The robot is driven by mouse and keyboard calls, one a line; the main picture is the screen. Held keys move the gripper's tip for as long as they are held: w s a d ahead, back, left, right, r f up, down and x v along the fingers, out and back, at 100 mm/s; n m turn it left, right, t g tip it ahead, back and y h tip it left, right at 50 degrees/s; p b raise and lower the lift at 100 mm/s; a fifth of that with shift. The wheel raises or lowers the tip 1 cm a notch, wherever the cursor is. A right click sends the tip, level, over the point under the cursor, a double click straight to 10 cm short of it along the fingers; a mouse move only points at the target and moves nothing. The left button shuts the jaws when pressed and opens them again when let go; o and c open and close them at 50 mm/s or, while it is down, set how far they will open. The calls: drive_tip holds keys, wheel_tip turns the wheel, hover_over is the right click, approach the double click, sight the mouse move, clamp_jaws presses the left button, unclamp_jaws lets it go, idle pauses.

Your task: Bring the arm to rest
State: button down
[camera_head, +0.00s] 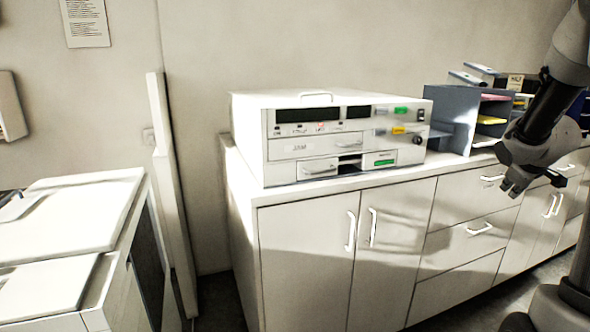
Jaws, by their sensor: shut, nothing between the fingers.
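My gripper (511,190) is at the right of the head view, at the lower end of my dark arm. It hangs in front of the white cabinet drawers, apart from them. Its fingers look small and together, with nothing held. My arm comes down from the top right corner.
A white machine (345,137) stands on the long white cabinet (305,250). A blue-grey sorter (450,118) with coloured papers stands right of it, behind my arm. A white copier-like unit (75,215) is at the left. A narrow gap with dark floor lies between unit and cabinet.

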drive_tip(key=s+a+r+m+g+y, duration=0.1)
drive_tip(key=s+a+r+m+y, duration=0.1)
drive_tip(key=s+a, duration=1)
drive_tip(key=s+a+r+m+g+y, duration=0.1)
drive_tip(key=s+a+r, duration=0.3)
drive_tip(key=s+a, duration=0.8)
drive_tip(key=s+m+g, duration=0.1)
drive_tip(key=s, duration=0.3)
drive_tip(key=shift+s+a+r+y, duration=0.15)
drive_tip(key=shift+s+y, duration=0.2)
drive_tip(key=shift+y, duration=0.05)
drive_tip(key=c, duration=2.2)
unclamp_jaws()
